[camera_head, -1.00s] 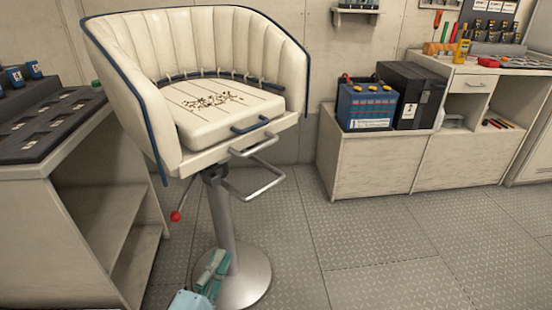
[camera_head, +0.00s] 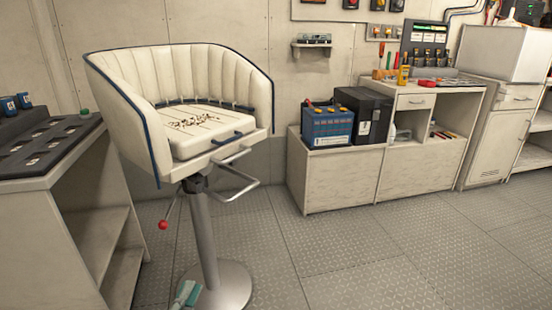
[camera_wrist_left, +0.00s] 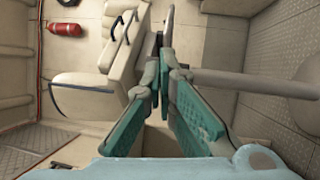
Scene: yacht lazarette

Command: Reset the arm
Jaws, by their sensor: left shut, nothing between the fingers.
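My left gripper (camera_head: 186,294) shows only by its teal tip at the bottom of the head view, in front of the chair's round base. In the left wrist view its teal fingers (camera_wrist_left: 166,78) are closed together with nothing between them. The white helm chair (camera_head: 190,110) with blue trim stands on a metal pedestal (camera_head: 208,240). In the wrist view the grey pedestal (camera_wrist_left: 245,80) lies close to the right of the fingers. I cannot tell whether they touch. The chair's seat side (camera_wrist_left: 125,40) shows above them. My right gripper is not in view.
A red-knobbed lever (camera_head: 163,225) hangs under the seat. A bench with a slotted dark tray (camera_head: 50,145) stands at left. A blue battery (camera_head: 327,126) and a black box (camera_head: 364,114) sit on the low cabinet (camera_head: 338,182). The tread-plate floor (camera_head: 370,250) at right is clear.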

